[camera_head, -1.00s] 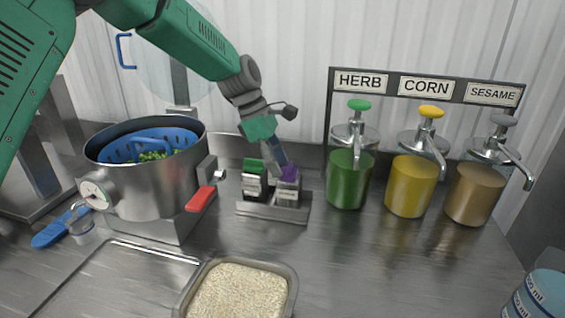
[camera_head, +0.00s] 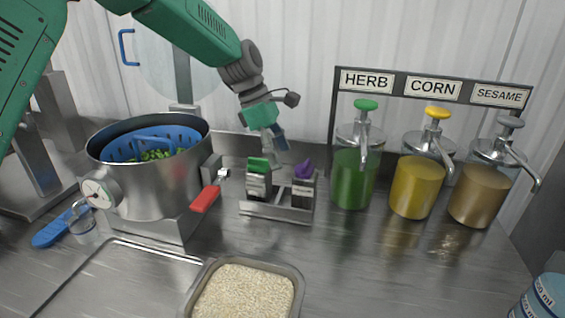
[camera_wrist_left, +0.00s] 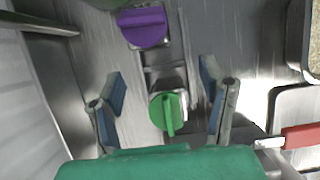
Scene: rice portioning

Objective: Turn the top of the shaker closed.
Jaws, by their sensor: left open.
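Two shakers stand in a metal rack (camera_head: 262,211). The green-topped shaker (camera_head: 258,180) is on the left and the purple-topped shaker (camera_head: 303,186) on the right. In the left wrist view the green top (camera_wrist_left: 168,113) lies between my open fingers, with its ridge pointing toward the palm. The purple top (camera_wrist_left: 142,27) is farther away there, its ridge running across the picture. My left gripper (camera_head: 274,143) is open and empty, above and just behind the green-topped shaker. I cannot tell which shaker the task means. My right gripper is not in view.
Three pump dispensers, herb (camera_head: 352,180), corn (camera_head: 416,187) and sesame (camera_head: 478,196), stand right. A rice tray (camera_head: 297,284) is in front.

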